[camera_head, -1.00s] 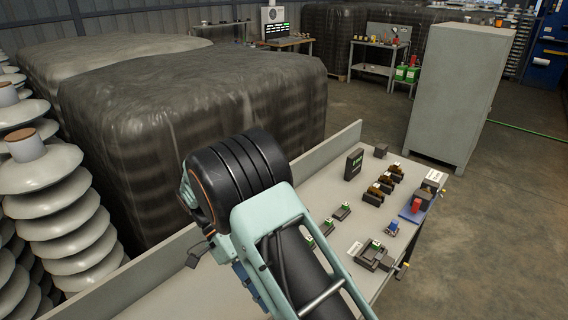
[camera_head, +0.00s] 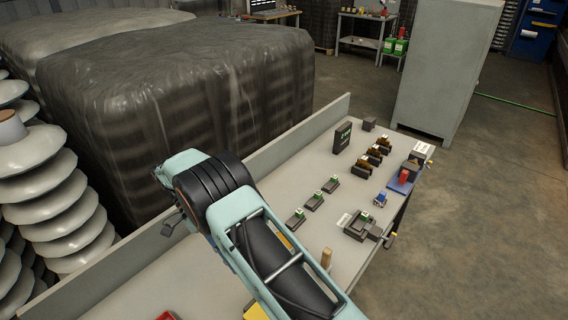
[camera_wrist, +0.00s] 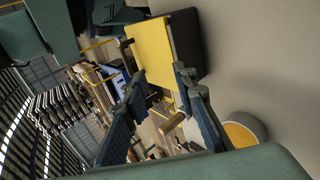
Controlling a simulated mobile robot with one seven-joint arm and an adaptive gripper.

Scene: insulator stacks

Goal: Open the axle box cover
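A box with a flat yellow face and a dark side (camera_wrist: 165,50) stands by the bench surface in the wrist view. I cannot tell for sure whether the yellow face is the axle box cover. A yellow corner (camera_head: 255,312) shows at the bottom of the head view, mostly hidden by my arm. My gripper (camera_wrist: 158,82) has its two dark blue fingers apart, with the yellow face just past their tips. Nothing is visibly held, and contact cannot be told. In the head view my arm hides the gripper.
The grey bench (camera_head: 140,290) carries several small dark blocks with green tops (camera_head: 314,202), a wooden peg (camera_head: 326,258) and a dark upright box (camera_head: 342,138). A round orange-topped piece (camera_wrist: 240,132) lies right of the fingers. A grey cabinet (camera_head: 445,70) stands behind.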

